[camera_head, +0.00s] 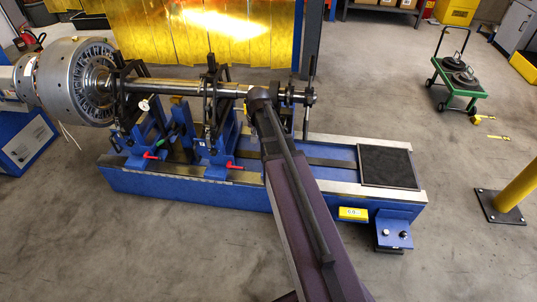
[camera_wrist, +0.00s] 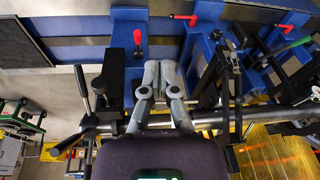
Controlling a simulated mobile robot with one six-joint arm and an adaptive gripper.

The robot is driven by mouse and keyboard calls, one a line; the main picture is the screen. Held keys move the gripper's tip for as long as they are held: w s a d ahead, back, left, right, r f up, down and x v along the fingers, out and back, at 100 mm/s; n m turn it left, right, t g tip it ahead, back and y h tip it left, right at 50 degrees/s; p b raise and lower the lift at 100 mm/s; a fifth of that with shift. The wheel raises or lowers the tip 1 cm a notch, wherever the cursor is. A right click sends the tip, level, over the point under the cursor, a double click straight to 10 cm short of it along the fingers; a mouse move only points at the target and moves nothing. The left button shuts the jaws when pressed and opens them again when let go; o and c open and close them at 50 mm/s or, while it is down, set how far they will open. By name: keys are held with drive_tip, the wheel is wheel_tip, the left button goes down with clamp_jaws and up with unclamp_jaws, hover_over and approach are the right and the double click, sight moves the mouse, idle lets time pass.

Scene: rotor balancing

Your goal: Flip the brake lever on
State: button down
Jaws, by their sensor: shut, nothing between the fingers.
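My gripper (camera_wrist: 160,68) is shut and empty in the wrist view, its grey fingers pointing toward the top of the picture. Just up and left of the fingertips, a short lever with a red knob (camera_wrist: 138,38) stands on a blue block; it looks like the brake lever, though no label shows. The fingers look apart from it. Two red-handled levers show farther right in the wrist view, one nearer (camera_wrist: 185,16) and one at the right (camera_wrist: 284,27). In the head view my arm hides the gripper and the knobbed lever.
A steel shaft (camera_head: 165,87) runs across the blue machine bed (camera_head: 150,183) from a large rotor (camera_head: 75,80). Red handles (camera_head: 235,167) and a green handle (camera_wrist: 296,44) stick out from the supports. A black pad (camera_head: 387,166) covers the bed's right end. Floor in front is clear.

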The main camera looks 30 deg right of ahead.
drive_tip(key=w+d+f+m+b, duration=0.1)
drive_tip(key=w+d+f+b, duration=0.1)
drive_tip(key=d, duration=0.3)
drive_tip(key=w+d+f+m+t+b, duration=0.1)
drive_tip(key=w+d+f+m+b, duration=0.1)
drive_tip(key=w+d, duration=0.3)
drive_tip(key=shift+d+f+h+b, duration=0.3)
drive_tip(key=shift+d+f, duration=0.1)
drive_tip(key=shift+f, duration=0.35)
drive_tip(key=shift+w+f, duration=0.1)
drive_tip(key=shift+f, duration=0.1)
drive_tip(key=shift+s+a+f+b+x, duration=0.1)
drive_tip(key=shift+s+a+b+x, duration=0.2)
drive_tip(key=shift+b+x, duration=1.8)
drive_tip(key=shift+s+a+f+b+x, duration=0.1)
drive_tip(key=shift+s+a+b+x, duration=0.2)
drive_tip(key=shift+b+x, duration=1.85)
drive_tip(key=shift+s+a+f+b+x, duration=0.1)
drive_tip(key=shift+s+a+b+x, duration=0.2)
drive_tip(key=shift+b+x, duration=1.8)
drive_tip(key=shift+a+r, duration=0.1)
drive_tip(key=shift+s, duration=0.1)
